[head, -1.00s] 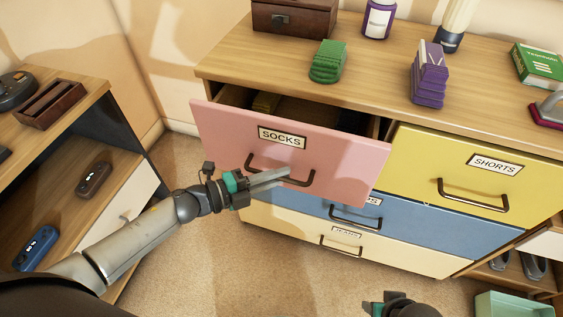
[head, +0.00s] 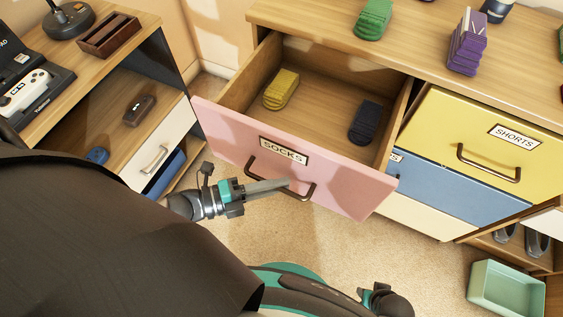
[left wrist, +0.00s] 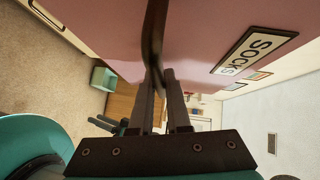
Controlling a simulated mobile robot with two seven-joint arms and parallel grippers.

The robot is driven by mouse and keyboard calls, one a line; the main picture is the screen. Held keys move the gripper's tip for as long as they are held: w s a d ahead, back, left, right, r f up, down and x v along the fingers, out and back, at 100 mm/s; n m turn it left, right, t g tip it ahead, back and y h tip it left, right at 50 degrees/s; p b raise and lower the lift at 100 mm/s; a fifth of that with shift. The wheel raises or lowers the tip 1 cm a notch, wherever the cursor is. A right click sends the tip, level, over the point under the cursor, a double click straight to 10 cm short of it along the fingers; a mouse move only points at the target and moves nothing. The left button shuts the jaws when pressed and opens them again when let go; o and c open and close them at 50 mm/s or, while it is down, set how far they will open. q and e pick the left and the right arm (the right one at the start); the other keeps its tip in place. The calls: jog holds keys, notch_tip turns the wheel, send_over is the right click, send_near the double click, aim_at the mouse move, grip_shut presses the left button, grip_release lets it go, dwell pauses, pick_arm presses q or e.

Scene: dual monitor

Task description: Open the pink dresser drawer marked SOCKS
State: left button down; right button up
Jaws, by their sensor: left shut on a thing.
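The pink SOCKS drawer (head: 330,180) stands pulled far out of the dresser in the head view, its inside exposed. A yellow folded bundle (head: 281,89) and a dark one (head: 366,122) lie in it. My left gripper (head: 283,185) is shut on the drawer's dark handle (head: 308,192) in front of the pink face. The left wrist view shows the handle (left wrist: 155,40) passing between the fingers (left wrist: 164,95), with the SOCKS label (left wrist: 254,50) beside it. My right gripper (head: 372,298) shows only partly at the bottom edge; its fingers cannot be made out.
The yellow SHORTS drawer (head: 480,145) and blue drawer (head: 450,192) are shut. Green (head: 373,18) and purple (head: 467,45) bundles stand on the dresser top. A shelf unit (head: 150,70) stands left. A green bin (head: 505,290) sits on the floor at right. Carpet below the drawer is clear.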

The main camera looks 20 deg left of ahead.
pick_arm(q)
jog(key=shift+s, duration=0.1)
jog(key=c, duration=0.9)
grip_release()
pick_arm(e)
jog(key=shift+d, duration=0.1)
pick_arm(q)
jog(key=shift+s+a, duration=0.1)
jog(key=p+v, duration=0.2)
jog(key=v, duration=1.3)
pick_arm(e)
jog(key=s+d+f, duration=0.2)
jog(key=s, duration=0.1)
jog(key=shift+s+d+f, duration=0.3)
jog(key=shift+f, duration=0.05)
